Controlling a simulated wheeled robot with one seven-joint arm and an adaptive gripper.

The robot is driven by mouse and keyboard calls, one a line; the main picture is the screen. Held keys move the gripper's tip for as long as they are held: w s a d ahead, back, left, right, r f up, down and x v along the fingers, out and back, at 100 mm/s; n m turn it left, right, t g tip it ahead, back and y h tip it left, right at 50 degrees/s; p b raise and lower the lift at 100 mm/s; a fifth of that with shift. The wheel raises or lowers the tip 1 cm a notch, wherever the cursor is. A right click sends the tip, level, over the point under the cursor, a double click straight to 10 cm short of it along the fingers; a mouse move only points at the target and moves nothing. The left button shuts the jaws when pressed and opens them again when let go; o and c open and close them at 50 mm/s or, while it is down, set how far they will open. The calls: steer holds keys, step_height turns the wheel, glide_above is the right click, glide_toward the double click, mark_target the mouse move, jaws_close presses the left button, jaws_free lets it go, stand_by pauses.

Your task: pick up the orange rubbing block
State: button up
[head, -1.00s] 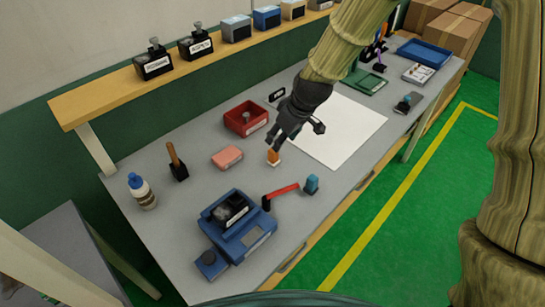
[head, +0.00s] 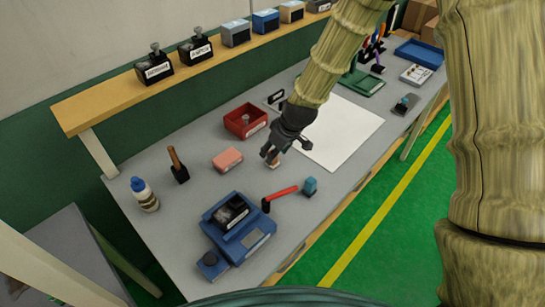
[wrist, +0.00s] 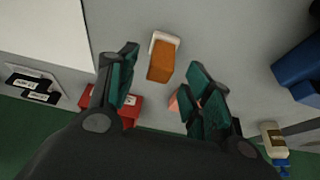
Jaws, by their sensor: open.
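The orange rubbing block (wrist: 161,60) has an orange body on a pale base. It stands on the grey bench beside the white sheet (head: 342,130). In the wrist view it shows between and slightly beyond my open fingertips. My gripper (head: 269,156) is open and empty, pointing down over the block; its fingers also show in the wrist view (wrist: 163,74). In the head view my gripper hides most of the block. I cannot tell how high my fingertips are above it.
A pink block (head: 227,159) and a red bin (head: 238,129) lie to the left. A red-handled tool (head: 283,191), a small blue-topped block (head: 309,187) and a blue device (head: 245,237) are nearer. A wooden-handled tool (head: 177,163) and a bottle (head: 146,197) stand farther left.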

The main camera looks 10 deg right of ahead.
steer(key=shift+p+x, duration=0.45)
steer(key=shift+x, duration=0.95)
jaws_close()
